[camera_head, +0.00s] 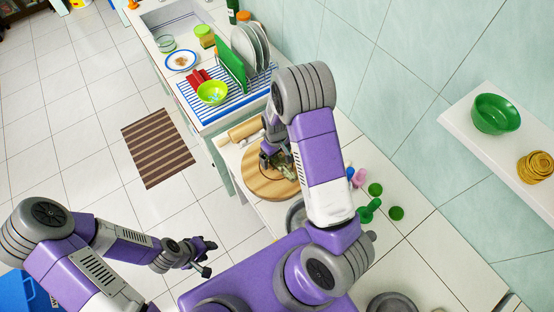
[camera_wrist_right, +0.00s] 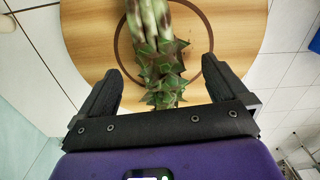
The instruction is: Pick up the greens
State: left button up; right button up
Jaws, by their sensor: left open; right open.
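The greens (camera_wrist_right: 160,60), a bunch with spiky green leaves and pale, dark-streaked stalks, lie on a round wooden board (camera_wrist_right: 85,35). In the right wrist view my right gripper (camera_wrist_right: 158,85) is open, with one finger on each side of the leaves and a gap on both sides. In the head view my right gripper (camera_head: 275,157) is low over the board (camera_head: 262,185), and my arm hides part of the greens (camera_head: 288,170). My left gripper (camera_head: 205,257) is open and empty over the floor at the lower left, away from the counter.
A rolling pin (camera_head: 243,131) lies behind the board. Small green and pink items (camera_head: 370,208) lie right of my right arm. A shelf holds a green bowl (camera_head: 495,114).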

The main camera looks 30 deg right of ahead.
notch_tip(320, 180, down, 2)
jog(key=shift+f, duration=0.1)
jog(key=c, duration=1.3)
jog(key=shift+r, duration=0.25)
